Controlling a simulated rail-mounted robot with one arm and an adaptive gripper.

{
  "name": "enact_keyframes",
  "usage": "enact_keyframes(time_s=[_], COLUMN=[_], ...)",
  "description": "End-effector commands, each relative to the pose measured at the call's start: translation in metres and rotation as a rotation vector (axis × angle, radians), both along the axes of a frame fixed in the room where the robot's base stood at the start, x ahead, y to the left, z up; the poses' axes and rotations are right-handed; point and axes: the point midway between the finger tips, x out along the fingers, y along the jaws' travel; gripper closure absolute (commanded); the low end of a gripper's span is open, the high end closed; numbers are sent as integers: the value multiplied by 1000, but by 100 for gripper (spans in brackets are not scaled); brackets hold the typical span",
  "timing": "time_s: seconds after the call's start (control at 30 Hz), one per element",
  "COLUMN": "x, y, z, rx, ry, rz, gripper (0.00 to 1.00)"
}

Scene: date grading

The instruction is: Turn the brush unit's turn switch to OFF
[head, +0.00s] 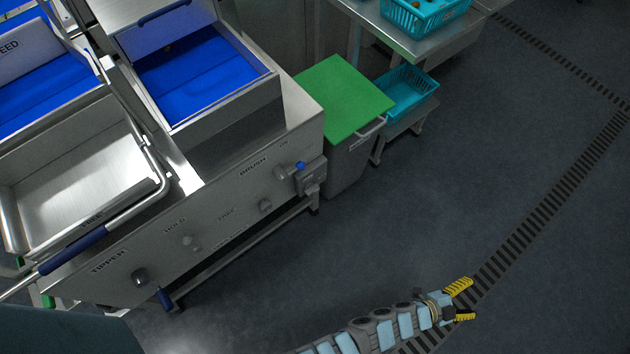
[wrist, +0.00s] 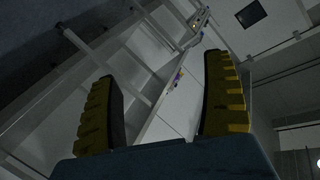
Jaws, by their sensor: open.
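The steel machine front (head: 215,225) carries the word BRUSH near its right end. A grey round knob (head: 282,172) sits just right of that word, beside a box with a blue knob (head: 300,165). A dark knob (head: 265,206) sits lower on the panel. I cannot tell which one is the brush unit's turn switch, nor its setting. My gripper (head: 462,301), with yellow ribbed fingers, is open and empty over the floor at the lower right, well apart from the panel. In the wrist view my gripper (wrist: 147,45) shows its two fingers spread; no knob is clear between them.
A tipper tray (head: 85,180) with a blue-gripped handle stands at the left. A green-lidded bin (head: 345,100) stands beside the machine's right end. The dark floor between machine and drain grate (head: 540,215) is clear.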

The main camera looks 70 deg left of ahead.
Motion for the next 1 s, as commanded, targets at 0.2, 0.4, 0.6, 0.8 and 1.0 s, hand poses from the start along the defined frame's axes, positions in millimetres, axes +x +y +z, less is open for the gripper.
enact_keyframes(time_s=[0.2, 0.4, 0.6, 0.8, 1.0], x=[-20, -75, -136, -190, -220], y=[37, 93, 165, 239, 304], z=[-140, -223, -252, -227, -158], rx=[261, 527, 819, 1132, 1455], ry=[429, 805, 1145, 1455, 1716], rz=[40, 72, 112, 172, 283], gripper=[17, 17, 17, 17, 17])
